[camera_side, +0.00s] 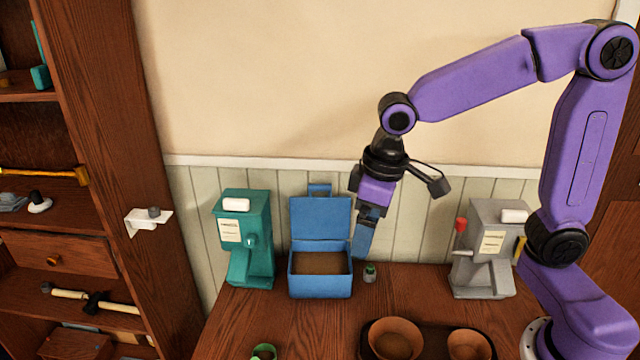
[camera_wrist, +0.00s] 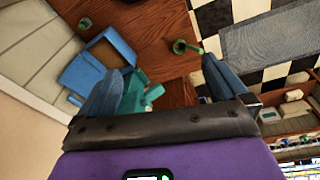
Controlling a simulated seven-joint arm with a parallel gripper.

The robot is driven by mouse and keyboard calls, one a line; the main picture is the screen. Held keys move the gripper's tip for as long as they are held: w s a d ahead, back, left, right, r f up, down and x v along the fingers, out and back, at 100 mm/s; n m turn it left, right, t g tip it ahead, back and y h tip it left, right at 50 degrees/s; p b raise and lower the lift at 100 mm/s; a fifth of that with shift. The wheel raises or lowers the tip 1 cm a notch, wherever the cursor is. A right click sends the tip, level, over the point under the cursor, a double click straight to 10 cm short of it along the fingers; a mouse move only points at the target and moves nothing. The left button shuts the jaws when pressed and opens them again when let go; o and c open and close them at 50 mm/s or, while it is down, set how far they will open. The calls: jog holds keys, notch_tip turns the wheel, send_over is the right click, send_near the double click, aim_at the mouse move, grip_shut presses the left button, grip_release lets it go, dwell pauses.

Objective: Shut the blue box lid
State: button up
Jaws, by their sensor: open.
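The blue box (camera_side: 320,285) stands on the wooden table against the wall, with its brown inside showing. Its blue lid (camera_side: 320,217) is raised upright at the back, with a handle (camera_side: 319,190) on the top edge. In the wrist view the blue box (camera_wrist: 82,72) is at the upper left. My gripper (camera_side: 362,245) is just right of the box, pointing down, with nothing between its fingers. In the wrist view the fingers of my gripper (camera_wrist: 165,88) are spread apart. I cannot tell whether a finger touches the box.
A teal machine (camera_side: 247,240) stands left of the box, and a grey machine (camera_side: 485,245) is farther right. A small grey container with a green top (camera_side: 370,273) is right of the box. Brown bowls (camera_side: 395,338) sit at the front. A shelf unit (camera_side: 115,150) is at left.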

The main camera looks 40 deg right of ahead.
jog(key=w+r+m, duration=0.1)
jog(key=w+m, duration=0.3)
jog(key=w, duration=0.7)
jog(key=m+t+h, duration=0.2)
jog(key=m+h, duration=0.1)
jog(key=m, duration=0.7)
send_near(320, 185)
jog(key=x, duration=0.8)
jog(key=shift+w+d+f, duration=0.1)
jog(key=shift+f, duration=0.15)
jog(key=c, duration=1.5)
